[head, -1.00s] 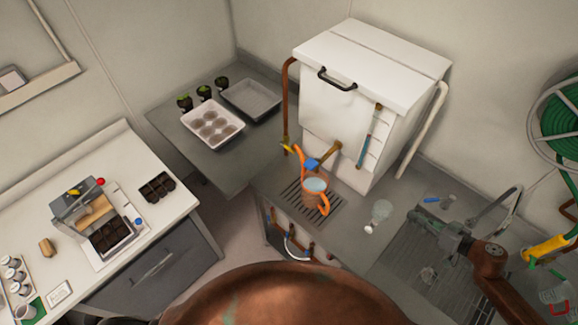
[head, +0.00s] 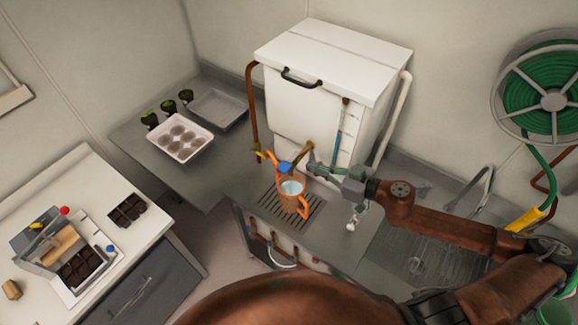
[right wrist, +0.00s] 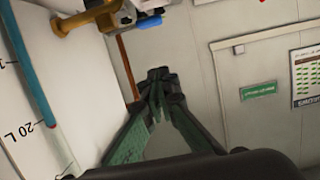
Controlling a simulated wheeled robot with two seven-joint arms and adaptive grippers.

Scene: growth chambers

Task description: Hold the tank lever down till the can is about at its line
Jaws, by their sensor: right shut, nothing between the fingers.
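The white tank (head: 312,105) stands at the back of the bench with a brass tap (head: 306,150) on its front. The tap's blue lever (head: 285,167) also shows at the top of the right wrist view (right wrist: 147,21). The orange can (head: 291,196) stands upright on the drain grate below the tap; pale blue-grey shows inside it, but its line cannot be made out. My right gripper (head: 312,165) is shut and empty, just right of the tap and lever, apart from the lever. Its closed fingers (right wrist: 158,75) fill the middle of the right wrist view. My left gripper is not in view.
A sight tube (right wrist: 30,65) with litre marks runs up the tank front. A clear bottle (head: 353,220) stands on the bench below my right arm. A sink drainer (head: 420,255) and a green hose reel (head: 550,95) are at the right. Seedling trays (head: 180,138) stand left.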

